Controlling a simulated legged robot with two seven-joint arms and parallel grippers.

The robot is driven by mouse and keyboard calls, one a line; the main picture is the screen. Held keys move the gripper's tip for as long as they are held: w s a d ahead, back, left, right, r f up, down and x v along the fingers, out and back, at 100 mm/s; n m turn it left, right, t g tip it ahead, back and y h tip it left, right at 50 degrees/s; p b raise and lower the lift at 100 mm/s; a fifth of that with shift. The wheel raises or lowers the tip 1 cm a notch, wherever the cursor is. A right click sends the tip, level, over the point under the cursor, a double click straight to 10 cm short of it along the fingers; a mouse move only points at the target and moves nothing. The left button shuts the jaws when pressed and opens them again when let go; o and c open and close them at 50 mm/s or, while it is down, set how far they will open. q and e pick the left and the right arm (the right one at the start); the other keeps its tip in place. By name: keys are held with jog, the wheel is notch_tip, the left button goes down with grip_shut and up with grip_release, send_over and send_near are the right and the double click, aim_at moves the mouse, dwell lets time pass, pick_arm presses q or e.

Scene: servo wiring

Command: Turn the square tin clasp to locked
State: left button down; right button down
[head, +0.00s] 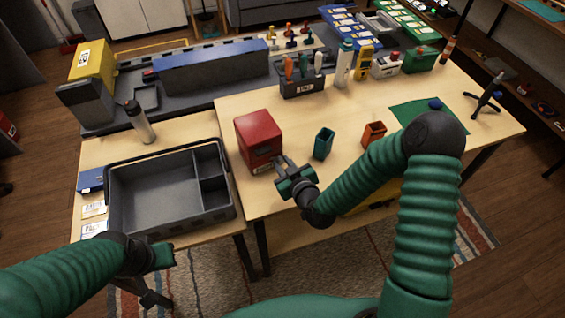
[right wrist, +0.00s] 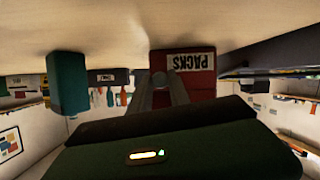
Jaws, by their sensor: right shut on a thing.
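The square tin is a red box (head: 258,140) standing near the front left of the wooden workbench. In the right wrist view, which is upside down, its red front (right wrist: 199,87) carries a white label reading PACKS. My right gripper (head: 281,163) is at the tin's front right side, its fingers shut on a small grey part, which looks like the clasp (right wrist: 160,79). The fingers partly hide the clasp, so I cannot tell its angle. My left gripper (head: 162,256) is low at the left, in front of the grey tray, away from the tin; its jaw opening is unclear.
A teal cup (head: 323,143) and an orange cup (head: 373,134) stand right of the tin, close to my right arm. A large grey tray (head: 124,228) sits on the lower table at left. A tool holder (head: 302,84) stands behind. The bench between tin and holder is clear.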

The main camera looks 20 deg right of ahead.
jog(key=m+y, duration=0.2)
jog(key=m, duration=0.1)
jog(key=m+y, duration=0.1)
jog(key=shift+d+g, duration=0.3)
jog(key=shift+d, duration=0.05)
jog(key=m+y, duration=0.1)
jog(key=m, duration=0.1)
jog(key=shift+w+d+f+m+y, duration=0.1)
jog(key=shift+d+m+y, duration=0.05)
jog(key=shift+m+y, duration=0.75)
jog(key=shift+m, duration=0.4)
jog(key=c, duration=1.2)
grip_release()
jog(key=shift+d+f, duration=0.1)
jog(key=shift+c, duration=0.2)
jog(key=f+v, duration=0.1)
jog(key=v, duration=1.5)
jog(key=shift+s+d, duration=0.2)
jog(key=shift+s, duration=0.25)
